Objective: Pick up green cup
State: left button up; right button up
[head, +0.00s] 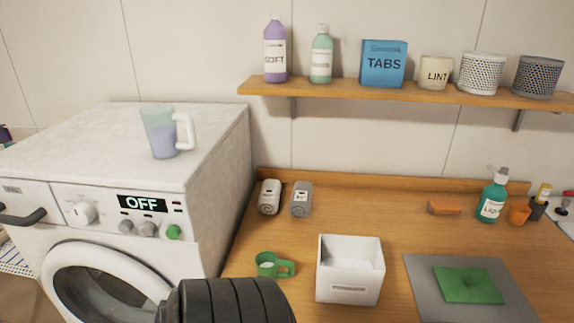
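The green cup (265,264) stands on the wooden counter, just left of the white box, with its handle pointing right. It looks upright, and something pale shows inside its rim. A black ribbed part of my own arm is at the bottom edge, below and left of the cup, close to it in the picture. Neither gripper's fingers show in the head view.
A white open box (349,285) stands right of the cup. A grey mat (425,290) with a green cloth (468,285) lies further right. The washing machine (215,150) stands left, with a measuring jug (160,133) on top. The counter's middle is clear.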

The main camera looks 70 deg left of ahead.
aim_at(267, 263)
jog(key=u, duration=2.4)
